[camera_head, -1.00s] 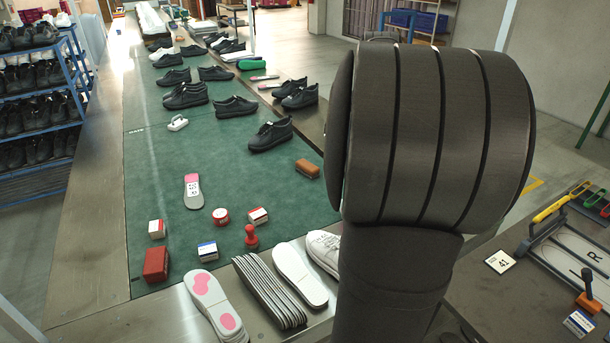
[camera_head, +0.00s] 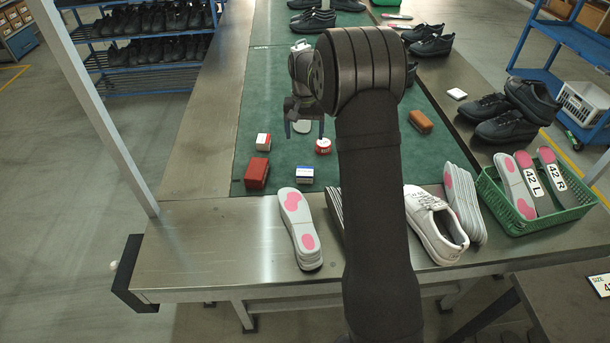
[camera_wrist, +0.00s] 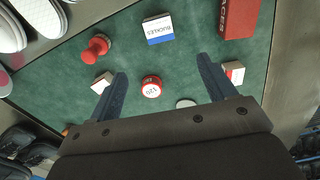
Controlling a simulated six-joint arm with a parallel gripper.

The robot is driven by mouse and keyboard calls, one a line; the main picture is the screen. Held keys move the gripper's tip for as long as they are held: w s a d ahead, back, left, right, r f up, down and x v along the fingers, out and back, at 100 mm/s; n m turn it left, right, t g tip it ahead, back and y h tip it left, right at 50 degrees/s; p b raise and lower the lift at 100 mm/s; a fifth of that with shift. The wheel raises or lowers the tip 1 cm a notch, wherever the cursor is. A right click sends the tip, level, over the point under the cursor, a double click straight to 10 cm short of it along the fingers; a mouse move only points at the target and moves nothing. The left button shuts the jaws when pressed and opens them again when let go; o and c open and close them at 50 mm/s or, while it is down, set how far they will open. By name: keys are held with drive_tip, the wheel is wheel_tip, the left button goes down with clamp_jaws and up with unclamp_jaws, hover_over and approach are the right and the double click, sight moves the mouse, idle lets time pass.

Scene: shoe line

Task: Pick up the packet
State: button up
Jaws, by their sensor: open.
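Several small boxes lie on the green mat; I cannot tell which is the packet.
A round red tin (camera_head: 323,146) and, in the wrist view, a red knobbed stamp (camera_wrist: 96,48) stand close by. Insoles (camera_head: 298,228), a white shoe (camera_head: 435,225) and a green basket (camera_head: 540,200) line the bench front. My arm hides part of the mat. Black shoes stand farther back.

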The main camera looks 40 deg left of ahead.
sight(305, 171)
wheel_tip(305, 171, down, 17)
drive_tip(key=shift+d+r, duration=0.15)
drive_tip(key=shift+r, duration=0.05)
drive_tip(key=c, duration=1.1)
drive_tip(key=shift+r, duration=0.15)
wheel_tip(305, 171, up, 4)
drive_tip(key=shift+r, duration=0.2)
drive_tip(key=w+d+r, duration=0.3)
drive_tip(key=d+r, duration=0.3)
drive_tip(key=d, duration=0.5)
drive_tip(key=shift+w+d+r, duration=0.15)
drive_tip(key=shift+w+r, duration=0.05)
drive_tip(key=shift+w, duration=0.2)
